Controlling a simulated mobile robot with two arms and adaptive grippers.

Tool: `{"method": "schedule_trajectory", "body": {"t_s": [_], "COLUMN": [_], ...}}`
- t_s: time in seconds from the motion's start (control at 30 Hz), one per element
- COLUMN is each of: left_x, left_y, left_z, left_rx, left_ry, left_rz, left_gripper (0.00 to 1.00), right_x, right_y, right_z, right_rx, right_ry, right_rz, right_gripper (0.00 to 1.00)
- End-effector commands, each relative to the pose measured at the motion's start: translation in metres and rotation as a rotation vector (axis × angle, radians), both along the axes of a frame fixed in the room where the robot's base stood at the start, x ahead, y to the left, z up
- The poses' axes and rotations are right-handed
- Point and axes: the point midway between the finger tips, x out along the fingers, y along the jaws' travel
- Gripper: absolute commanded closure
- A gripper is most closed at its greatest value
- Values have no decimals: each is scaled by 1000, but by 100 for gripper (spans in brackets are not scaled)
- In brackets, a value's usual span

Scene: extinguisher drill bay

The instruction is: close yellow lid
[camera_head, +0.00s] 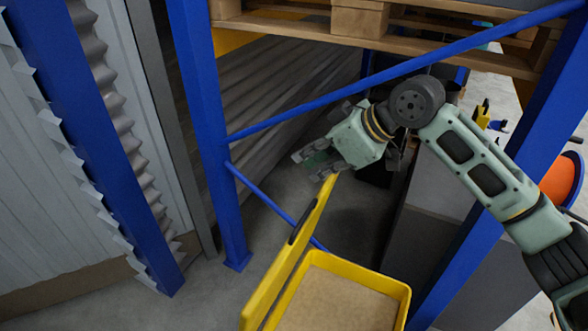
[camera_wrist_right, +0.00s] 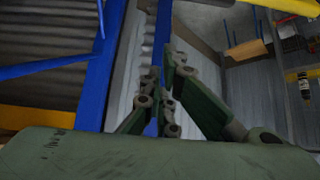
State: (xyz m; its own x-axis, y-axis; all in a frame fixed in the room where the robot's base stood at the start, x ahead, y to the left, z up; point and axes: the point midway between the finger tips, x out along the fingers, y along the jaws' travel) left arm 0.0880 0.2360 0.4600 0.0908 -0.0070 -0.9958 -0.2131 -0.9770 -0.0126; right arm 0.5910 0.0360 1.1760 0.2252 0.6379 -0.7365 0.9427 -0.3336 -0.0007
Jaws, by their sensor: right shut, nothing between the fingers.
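The yellow lid (camera_head: 287,262) stands raised, edge-on, at the left side of a yellow box (camera_head: 403,298) in the lower middle of the head view. A dark strip runs along part of the lid. The box is open at the top and shows a brown inner surface. My right gripper (camera_head: 308,165) is beside the lid's upper end, on its far side; I cannot tell whether they touch. Its fingers are shut with nothing between them, and they also show in the right wrist view (camera_wrist_right: 165,112). My left gripper is not in view.
A blue rack post (camera_head: 205,120) and blue diagonal braces (camera_head: 400,72) stand around my right arm. Wooden pallets (camera_head: 440,50) lie above. A grey cabinet (camera_head: 440,215) is right of the box. Bare floor shows left of the lid.

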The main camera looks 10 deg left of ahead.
Motion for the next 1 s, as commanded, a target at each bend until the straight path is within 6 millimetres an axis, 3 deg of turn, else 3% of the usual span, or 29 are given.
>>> {"method": "schedule_trajectory", "body": {"t_s": [0.43,0.67,1.0], "left_x": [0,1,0], "left_y": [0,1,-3], "left_z": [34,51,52], "left_rx": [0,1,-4], "left_ry": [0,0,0], "left_rz": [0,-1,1], "left_gripper": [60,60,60], "right_x": [19,10,7], "right_y": [59,30,23], "right_z": [-64,-77,-83], "right_rx": [-1,-2,0], "right_ry": [4,1,-1], "right_rz": [2,-1,1], "right_gripper": [100,100,100]}}
